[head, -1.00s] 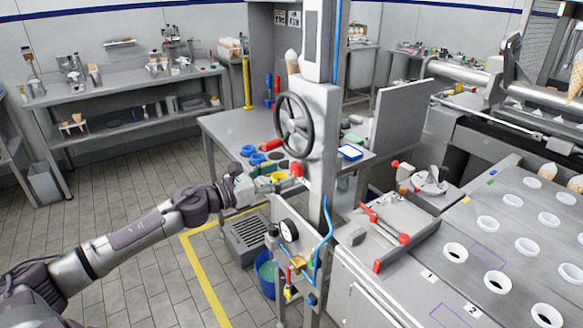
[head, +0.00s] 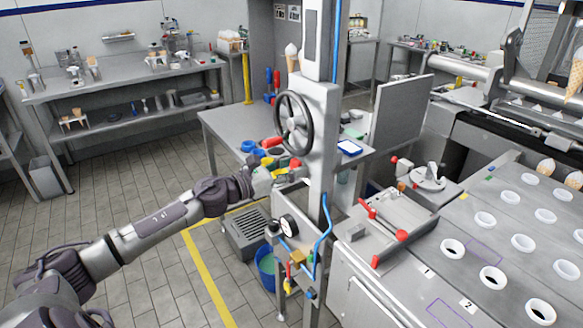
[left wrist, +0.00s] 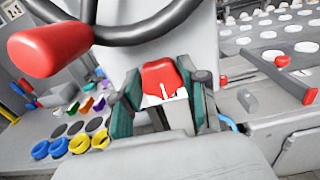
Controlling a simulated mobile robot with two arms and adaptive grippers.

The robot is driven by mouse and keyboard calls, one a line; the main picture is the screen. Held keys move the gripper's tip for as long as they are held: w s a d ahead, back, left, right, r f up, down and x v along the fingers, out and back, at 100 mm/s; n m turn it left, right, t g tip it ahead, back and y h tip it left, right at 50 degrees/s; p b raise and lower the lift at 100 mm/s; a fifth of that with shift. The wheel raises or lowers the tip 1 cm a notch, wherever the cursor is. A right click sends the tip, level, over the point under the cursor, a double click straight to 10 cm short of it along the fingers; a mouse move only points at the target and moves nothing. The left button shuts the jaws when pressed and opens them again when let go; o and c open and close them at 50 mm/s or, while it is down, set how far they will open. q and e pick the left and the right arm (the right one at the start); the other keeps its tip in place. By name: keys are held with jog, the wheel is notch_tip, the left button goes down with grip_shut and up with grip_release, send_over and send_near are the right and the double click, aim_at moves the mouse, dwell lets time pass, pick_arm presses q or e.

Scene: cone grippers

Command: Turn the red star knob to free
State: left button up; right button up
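The red star knob (left wrist: 160,80) sits on the front of the pale machine column, below the handwheel, with a small white mark at its lower edge. It shows small in the head view (head: 295,163). My left gripper (left wrist: 161,84) points at the knob, its teal-padded fingers on either side of it and apart. I cannot tell whether the pads touch the knob. In the head view the left gripper (head: 278,177) is at the column, partly lost among the clutter. My right gripper is in neither view.
The black handwheel (head: 293,123) with its red handle (left wrist: 50,48) is just above the knob. A gauge (head: 288,226) and blue hose (head: 325,235) are below. Blue and yellow rings (left wrist: 79,144) lie on the table at left. A red-handled lever (head: 384,221) is on the right counter.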

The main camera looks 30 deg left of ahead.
pick_arm(q)
jog(key=shift+c, duration=1.2)
jog(key=n+p, duration=0.1)
jog(key=n, duration=0.3)
jog(key=n+p, duration=0.1)
jog(key=n, duration=0.3)
jog(key=shift+a+r+n+p, duration=0.1)
jog(key=shift+a+n+p, duration=0.05)
jog(key=shift+n+p, duration=0.2)
jog(key=n+p, duration=0.2)
jog(key=n, duration=0.3)
jog(key=shift+w, duration=0.1)
jog(key=shift+f+n+p, duration=0.15)
jog(key=shift+n+p, duration=0.35)
jog(key=shift+n, duration=0.55)
jog(key=shift+f+n+p, duration=0.1)
jog(key=shift+n+p, duration=0.35)
jog(key=shift+n, duration=0.55)
jog(key=o, duration=1.1)
